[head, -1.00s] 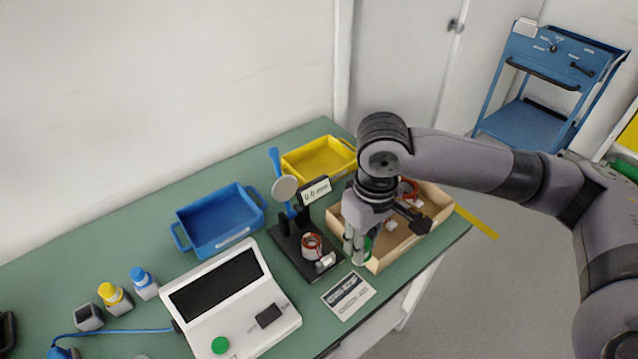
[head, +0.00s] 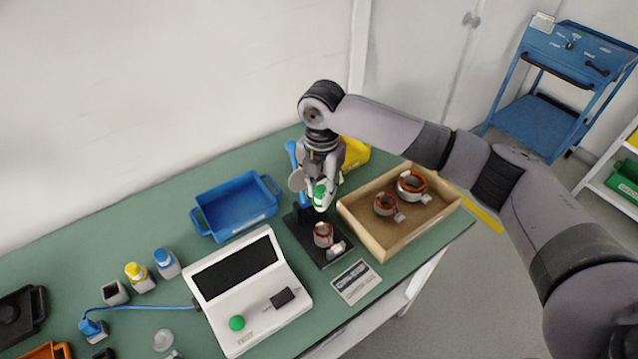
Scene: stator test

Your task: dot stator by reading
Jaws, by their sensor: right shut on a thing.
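A stator (head: 323,235) with a reddish-brown winding sits on the black stand of the test fixture (head: 304,232). My right gripper (head: 321,194) is shut on a small white thing with a green part (head: 320,190), apparently a green dot bottle. It holds this above the stator, in front of the fixture's post. The gripper hides the fixture's small readout. A yellow-capped bottle (head: 139,277) and a blue-capped bottle (head: 166,263) stand at the left by an empty grey holder (head: 115,292). Two more stators, one smaller (head: 385,203) and one larger (head: 411,185), lie in the wooden tray (head: 363,240). My left gripper is out of view.
A white tester (head: 262,326) with a dark screen and green button stands in front. A blue bin (head: 236,208) is behind it; a yellow bin (head: 355,153) is partly hidden by my arm. A printed card (head: 356,281) lies near the front edge. Black and orange trays are at lower left.

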